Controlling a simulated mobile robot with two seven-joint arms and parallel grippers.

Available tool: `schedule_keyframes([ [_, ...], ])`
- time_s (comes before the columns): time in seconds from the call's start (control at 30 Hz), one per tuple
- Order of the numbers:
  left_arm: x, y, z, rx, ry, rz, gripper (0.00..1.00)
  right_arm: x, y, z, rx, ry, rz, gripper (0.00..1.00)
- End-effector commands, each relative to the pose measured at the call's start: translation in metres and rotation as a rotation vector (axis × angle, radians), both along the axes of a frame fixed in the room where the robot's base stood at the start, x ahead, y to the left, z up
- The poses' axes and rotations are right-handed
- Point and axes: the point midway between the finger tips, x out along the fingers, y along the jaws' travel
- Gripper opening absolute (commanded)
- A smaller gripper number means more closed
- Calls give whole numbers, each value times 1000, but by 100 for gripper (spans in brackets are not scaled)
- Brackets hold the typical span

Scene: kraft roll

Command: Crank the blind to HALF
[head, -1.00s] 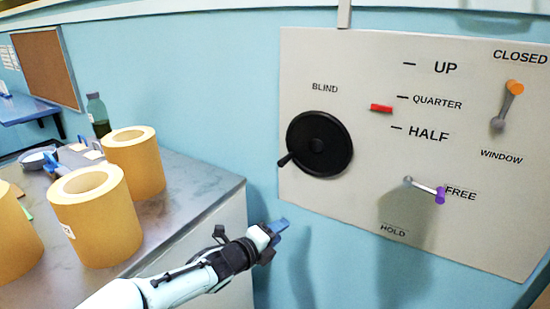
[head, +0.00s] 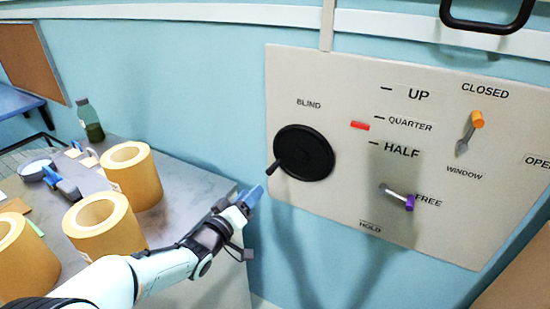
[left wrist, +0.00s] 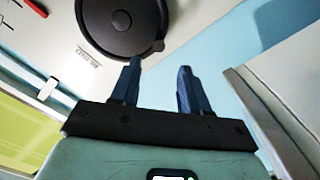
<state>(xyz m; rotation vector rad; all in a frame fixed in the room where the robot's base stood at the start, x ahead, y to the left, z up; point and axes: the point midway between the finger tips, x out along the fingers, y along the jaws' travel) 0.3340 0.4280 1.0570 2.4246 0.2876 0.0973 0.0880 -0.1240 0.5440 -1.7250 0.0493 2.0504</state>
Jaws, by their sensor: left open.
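The black round BLIND crank (head: 312,150) is on the beige wall panel (head: 345,80), its handle (head: 274,170) at the lower left. The red marker (head: 360,125) sits slightly below the QUARTER mark and above the HALF mark (head: 401,149). The purple-tipped lever (head: 409,202) points to FREE. My left gripper (head: 252,196) is open and empty, below and left of the crank and apart from it. In the left wrist view the crank (left wrist: 115,22) is beyond my open fingers (left wrist: 157,82). My right gripper is not in view.
The orange-tipped WINDOW lever (head: 477,119) points to CLOSED. On the left, a grey counter (head: 185,195) holds yellow-orange rolls (head: 131,172), a green bottle (head: 90,120) and small items. Its edge is close to my left arm. The blue wall below the panel is clear.

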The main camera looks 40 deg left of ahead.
Motion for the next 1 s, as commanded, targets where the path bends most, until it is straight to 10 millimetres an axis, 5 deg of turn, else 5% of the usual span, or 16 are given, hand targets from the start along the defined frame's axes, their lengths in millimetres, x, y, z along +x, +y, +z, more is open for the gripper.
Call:
schedule_keyframes([
  [0.23,21,6,1,-31,-11,2,45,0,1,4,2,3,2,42],
  [0.7,111,27,2,-29,-11,1,45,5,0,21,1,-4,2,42],
  [1.0,129,31,2,-28,-11,3,45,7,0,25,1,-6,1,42],
])
